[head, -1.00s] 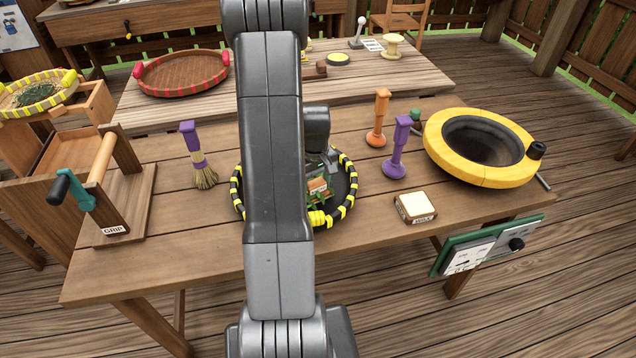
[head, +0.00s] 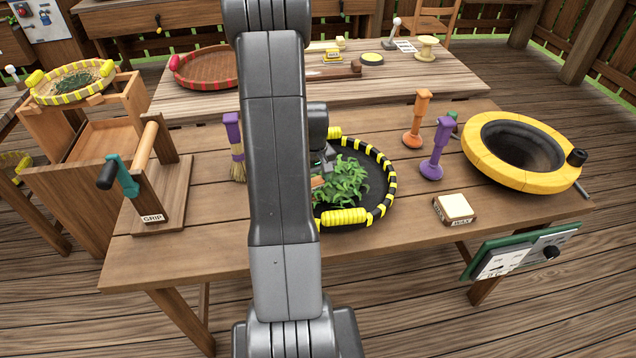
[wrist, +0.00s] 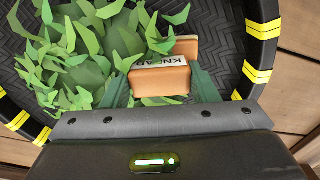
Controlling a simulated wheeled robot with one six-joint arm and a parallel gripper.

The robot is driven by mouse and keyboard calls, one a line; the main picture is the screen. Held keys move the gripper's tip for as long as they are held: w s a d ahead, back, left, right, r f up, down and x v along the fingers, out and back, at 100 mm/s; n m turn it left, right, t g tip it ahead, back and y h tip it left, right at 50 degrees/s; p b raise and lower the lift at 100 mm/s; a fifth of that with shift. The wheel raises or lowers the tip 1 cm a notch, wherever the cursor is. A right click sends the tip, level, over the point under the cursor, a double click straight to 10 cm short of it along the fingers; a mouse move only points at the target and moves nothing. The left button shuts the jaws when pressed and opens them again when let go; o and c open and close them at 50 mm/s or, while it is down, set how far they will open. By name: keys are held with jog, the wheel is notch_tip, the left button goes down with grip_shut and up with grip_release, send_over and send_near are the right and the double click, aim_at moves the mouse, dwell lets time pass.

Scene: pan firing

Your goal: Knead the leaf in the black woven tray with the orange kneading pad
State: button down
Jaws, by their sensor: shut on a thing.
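The black woven tray (head: 378,184), with a black-and-yellow banded rim, sits on the near table; in the head view my arm hides its left part. A heap of green leaves (head: 343,183) lies in it. In the wrist view the leaves (wrist: 80,55) fill the left and middle of the tray (wrist: 215,20). My gripper (wrist: 160,82) is shut on the orange kneading pad (wrist: 160,80), a block with a white "KNEAD" label, at the right edge of the heap. Leaves overlap the pad's left side. I cannot tell whether it presses on the tray floor.
On the near table stand an orange-handled tool (head: 417,122), a purple one (head: 436,150), a wax block (head: 454,209), a yellow-rimmed pan (head: 520,180), a partly hidden purple brush (head: 232,140) and a grip stand (head: 150,190). Another leaf tray (head: 70,82) rests on the wooden stand at left.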

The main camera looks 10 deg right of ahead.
jog(key=r, duration=0.1)
jog(key=w+a+r+p, duration=0.1)
jog(key=shift+a+r+p, duration=0.25)
jog(key=shift+r+p, duration=0.05)
jog(key=r+p, duration=0.2)
jog(key=r, duration=0.1)
jog(key=r+p, duration=0.1)
jog(key=shift+s+d+r, duration=0.25)
jog(key=shift+r, duration=0.5)
jog(key=shift+r+p, duration=0.6)
jog(key=shift+r, duration=0.15)
jog(key=shift+f, duration=0.1)
